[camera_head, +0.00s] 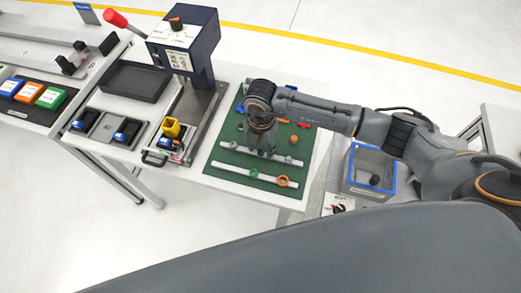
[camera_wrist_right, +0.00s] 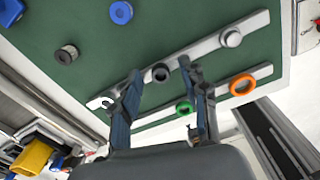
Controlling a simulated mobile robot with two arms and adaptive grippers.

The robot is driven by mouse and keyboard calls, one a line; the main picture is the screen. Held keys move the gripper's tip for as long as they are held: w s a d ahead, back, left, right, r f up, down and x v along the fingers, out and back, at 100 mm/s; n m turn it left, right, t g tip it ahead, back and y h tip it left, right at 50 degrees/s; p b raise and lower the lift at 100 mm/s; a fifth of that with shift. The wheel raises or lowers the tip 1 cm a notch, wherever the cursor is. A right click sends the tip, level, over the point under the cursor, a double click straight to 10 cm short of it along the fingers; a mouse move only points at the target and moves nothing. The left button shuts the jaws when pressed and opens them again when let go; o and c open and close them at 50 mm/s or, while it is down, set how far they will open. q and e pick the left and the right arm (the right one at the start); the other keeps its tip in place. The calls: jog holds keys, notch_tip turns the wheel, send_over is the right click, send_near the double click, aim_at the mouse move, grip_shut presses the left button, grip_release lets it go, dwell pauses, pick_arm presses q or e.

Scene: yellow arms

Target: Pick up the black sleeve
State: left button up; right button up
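The black sleeve (camera_wrist_right: 161,73) is a small dark ring on the upper white bar (camera_wrist_right: 205,49) in the right wrist view. It shows in the gap between the fingertips of my right gripper (camera_wrist_right: 160,80), which is open and empty. Whether the fingertips are level with the sleeve or still above it, I cannot tell. In the head view my right gripper (camera_head: 262,150) points down over the green mat (camera_head: 228,138) beside the bars, and the sleeve is not clearly visible there. My left gripper is not in view.
On the lower bar sit a green ring (camera_wrist_right: 184,107) and an orange ring (camera_wrist_right: 242,85). A silver cap (camera_wrist_right: 231,38), a dark metal cylinder (camera_wrist_right: 66,54) and a blue ring (camera_wrist_right: 121,13) are nearby. A dark-blue press (camera_head: 185,45) stands left, a blue-rimmed bin (camera_head: 352,184) right.

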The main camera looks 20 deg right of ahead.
grip_shut()
jog(key=shift+r, duration=0.15)
